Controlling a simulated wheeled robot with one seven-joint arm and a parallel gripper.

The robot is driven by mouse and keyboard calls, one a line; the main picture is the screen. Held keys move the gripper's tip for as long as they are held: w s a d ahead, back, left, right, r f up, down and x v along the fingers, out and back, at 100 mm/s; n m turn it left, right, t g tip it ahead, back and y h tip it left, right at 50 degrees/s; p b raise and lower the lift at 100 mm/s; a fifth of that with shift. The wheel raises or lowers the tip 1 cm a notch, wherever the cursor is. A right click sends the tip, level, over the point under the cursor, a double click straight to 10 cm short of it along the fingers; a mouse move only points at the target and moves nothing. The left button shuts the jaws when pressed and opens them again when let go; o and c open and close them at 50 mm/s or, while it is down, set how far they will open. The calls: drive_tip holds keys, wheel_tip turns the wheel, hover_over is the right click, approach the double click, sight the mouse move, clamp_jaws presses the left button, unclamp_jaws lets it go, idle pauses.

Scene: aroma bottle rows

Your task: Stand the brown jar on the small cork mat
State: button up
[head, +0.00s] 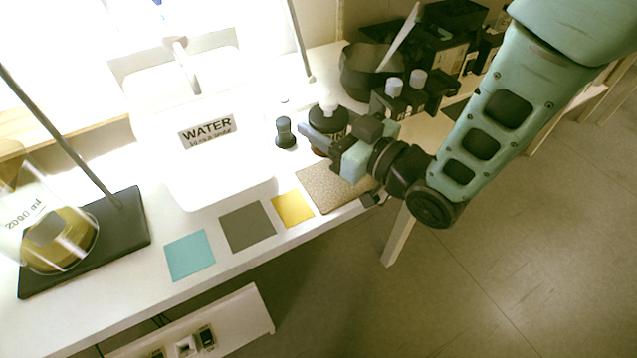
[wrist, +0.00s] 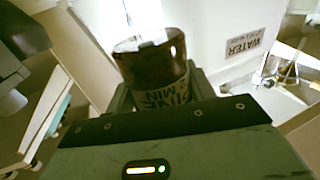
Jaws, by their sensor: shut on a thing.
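The brown jar (wrist: 150,62) is translucent dark glass with a printed label. In the wrist view it sits between the fingers of my gripper (wrist: 160,92), which is shut on it. In the head view my gripper (head: 322,144) covers most of the jar, and only a brown sliver (head: 318,153) shows below a finger. The small cork mat (head: 326,192) is a speckled tan square near the bench's front edge. My gripper is over the mat's back side; I cannot tell the jar's height above the bench.
Yellow (head: 293,208), grey (head: 248,226) and teal (head: 190,255) mats lie to the left. A small dark bottle (head: 285,133) and a dark labelled jar (head: 328,118) stand behind. A white WATER container (head: 205,165), a dark bowl (head: 365,72) and black equipment (head: 440,55) are farther back.

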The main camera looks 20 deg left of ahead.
wheel_tip(320, 180, down, 10)
drive_tip(key=shift+s+a+r, duration=0.1)
idle(0.4)
drive_tip(key=shift+b, duration=0.35)
drive_tip(key=o, duration=1.1)
drive_tip(key=v, duration=1.2)
drive_tip(key=shift+b, duration=0.3)
